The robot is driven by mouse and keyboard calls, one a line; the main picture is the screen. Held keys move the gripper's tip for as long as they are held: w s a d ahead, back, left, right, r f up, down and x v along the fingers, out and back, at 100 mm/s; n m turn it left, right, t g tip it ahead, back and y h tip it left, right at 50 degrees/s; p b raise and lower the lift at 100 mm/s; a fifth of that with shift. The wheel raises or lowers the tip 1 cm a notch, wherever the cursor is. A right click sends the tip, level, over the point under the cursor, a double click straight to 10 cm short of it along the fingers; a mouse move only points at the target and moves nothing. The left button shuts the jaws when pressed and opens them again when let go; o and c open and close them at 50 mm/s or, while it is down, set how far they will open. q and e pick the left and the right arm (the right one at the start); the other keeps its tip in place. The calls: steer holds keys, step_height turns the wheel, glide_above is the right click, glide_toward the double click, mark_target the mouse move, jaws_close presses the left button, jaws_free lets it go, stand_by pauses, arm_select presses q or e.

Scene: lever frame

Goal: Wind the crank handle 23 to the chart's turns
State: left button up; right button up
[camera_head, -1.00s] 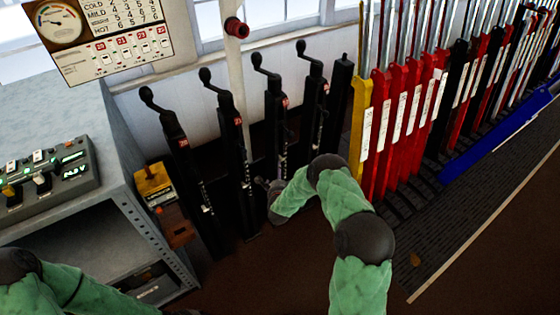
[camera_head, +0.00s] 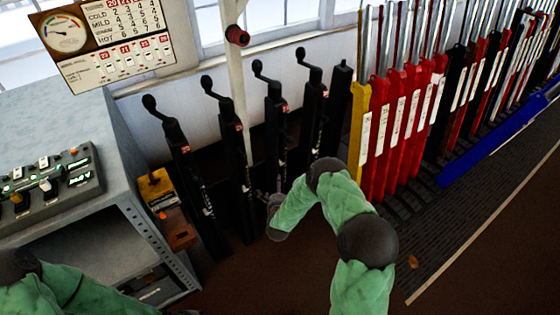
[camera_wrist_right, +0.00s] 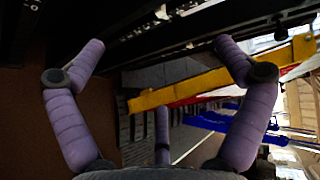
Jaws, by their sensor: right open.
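Several black crank posts with bent handles stand in a row in the head view, each with a small red number plate. The plates are too small to read surely; the third crank from the left (camera_head: 272,92) seems to be 23. The chart (camera_head: 105,40) hangs at the upper left, with a dial, rows for cold, mild and hot, and red number tags. My right gripper (camera_head: 272,190) is low beside the third post, well below its handle, partly hidden by my wrist. My left gripper is not shown.
A yellow lever (camera_head: 359,130) and several red levers (camera_head: 398,125) stand close to the right of the cranks. A grey cabinet (camera_head: 125,150) with a control box (camera_head: 50,185) stands at the left.

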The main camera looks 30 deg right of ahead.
steer(key=p+v, duration=0.1)
steer(key=v, duration=0.3)
steer(key=shift+s+a, duration=0.1)
steer(key=s+a+f+n+g+y, duration=0.3)
steer(key=s+a+f+n+y, duration=0.15)
steer(key=a+n, duration=0.2)
steer(key=s+a+f+n+g+y, duration=0.3)
steer(key=s+a+n, duration=0.3)
steer(key=a, duration=0.2)
steer(key=s+a+n+g+y, duration=0.1)
steer(key=s+a+n+g, duration=0.2)
steer(key=s, duration=0.5)
steer(key=s+a+r+n+g+y, duration=0.1)
steer(key=s+a+n+g+y, duration=0.1)
steer(key=s+n, duration=0.4)
steer(key=s+a+g, duration=0.1)
steer(key=s+a, duration=0.1)
steer(key=s, duration=0.1)
steer(key=shift+s+a+r, duration=0.2)
steer(key=shift+a+r, duration=0.1)
steer(key=shift+r, duration=0.05)
